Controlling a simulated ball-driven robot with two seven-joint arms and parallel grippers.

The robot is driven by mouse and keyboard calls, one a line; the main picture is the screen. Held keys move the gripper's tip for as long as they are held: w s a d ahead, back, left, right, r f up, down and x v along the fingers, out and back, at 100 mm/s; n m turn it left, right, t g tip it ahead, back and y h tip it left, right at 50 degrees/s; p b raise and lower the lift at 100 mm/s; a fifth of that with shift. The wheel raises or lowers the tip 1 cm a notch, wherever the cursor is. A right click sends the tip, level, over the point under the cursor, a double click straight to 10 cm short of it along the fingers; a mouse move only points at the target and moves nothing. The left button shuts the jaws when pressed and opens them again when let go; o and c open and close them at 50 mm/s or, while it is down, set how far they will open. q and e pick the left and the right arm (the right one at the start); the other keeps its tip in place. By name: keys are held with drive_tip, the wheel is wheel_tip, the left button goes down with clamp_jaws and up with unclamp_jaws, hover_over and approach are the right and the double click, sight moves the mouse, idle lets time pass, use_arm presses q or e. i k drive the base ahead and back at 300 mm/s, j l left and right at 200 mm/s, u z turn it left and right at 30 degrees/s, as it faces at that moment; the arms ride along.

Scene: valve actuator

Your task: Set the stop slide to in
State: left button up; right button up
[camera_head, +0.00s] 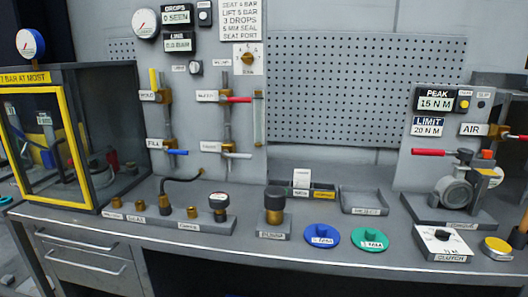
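I cannot pick out a part clearly labelled as the stop slide. At the right stands a grey round-bodied rig (455,190) on a dark base, with a red-handled lever (429,152) on top and a small orange piece (487,154) beside it. The label on its base is too small to read. Neither gripper is recognisable in this view. A dark part (519,236) is cut off at the right edge, and I cannot tell what it is.
A yellow-framed cabinet (68,90) stands at the left. Small fittings sit on a long block (165,220). A blue disc (322,236), a green disc (370,239) and a yellow-topped round part (497,247) lie near the front edge. An empty tray (362,201) stands behind the discs.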

sight(487, 154)
drive_tip(key=k+l+z, duration=0.4)
drive_tip(key=l, duration=0.25)
drive_tip(key=k+l+z, duration=0.2)
drive_tip(key=l, duration=0.15)
drive_tip(key=l+z, duration=0.2)
drive_tip(key=l, duration=0.2)
drive_tip(key=k, duration=0.1)
